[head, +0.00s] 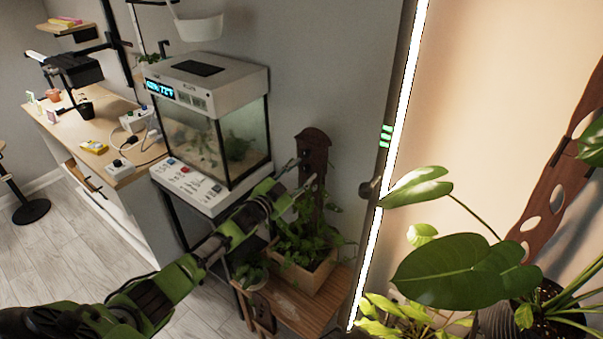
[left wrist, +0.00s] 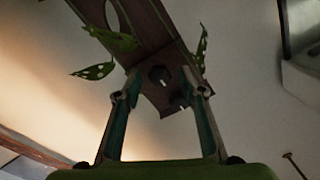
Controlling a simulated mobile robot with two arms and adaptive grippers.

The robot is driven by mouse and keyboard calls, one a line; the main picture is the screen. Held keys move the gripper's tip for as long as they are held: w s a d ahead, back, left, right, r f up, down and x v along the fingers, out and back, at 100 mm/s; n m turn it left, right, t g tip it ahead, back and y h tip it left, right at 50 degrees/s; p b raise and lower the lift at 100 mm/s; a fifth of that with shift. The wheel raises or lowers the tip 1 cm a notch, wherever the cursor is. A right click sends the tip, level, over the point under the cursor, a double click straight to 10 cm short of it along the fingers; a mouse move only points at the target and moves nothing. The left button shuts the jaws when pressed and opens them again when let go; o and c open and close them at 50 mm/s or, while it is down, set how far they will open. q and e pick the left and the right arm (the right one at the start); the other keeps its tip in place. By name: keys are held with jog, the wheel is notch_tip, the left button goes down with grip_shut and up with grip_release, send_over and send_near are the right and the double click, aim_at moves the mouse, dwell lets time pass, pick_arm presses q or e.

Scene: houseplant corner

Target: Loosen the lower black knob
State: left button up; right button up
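My left gripper (head: 304,172) reaches in front of the dark wooden board (head: 314,143) that rises from the planter. In the left wrist view my left gripper (left wrist: 160,92) is open, its two fingers apart. Between and beyond the fingertips is the board (left wrist: 150,30) with two black knobs, each with a pale mark. This view looks turned over, so the knob farther from the board's end (left wrist: 160,77) appears to be the lower one. The other knob (left wrist: 180,103) is near the end, close to the right finger. The fingers seem apart from the lower knob. My right gripper is not in view.
A wooden planter box (head: 302,277) with leafy vines stands below the board. The glass terrarium (head: 245,140) is close to the left. A bright light strip (head: 376,230) and a large-leaved plant (head: 455,270) are to the right. Vine leaves (left wrist: 110,38) hang beside the board.

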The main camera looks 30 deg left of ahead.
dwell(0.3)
pick_arm(q)
jog(key=s+a, duration=0.1)
jog(key=s, duration=1.1)
jog(key=shift+a, duration=0.3)
jog(key=shift+w, duration=0.1)
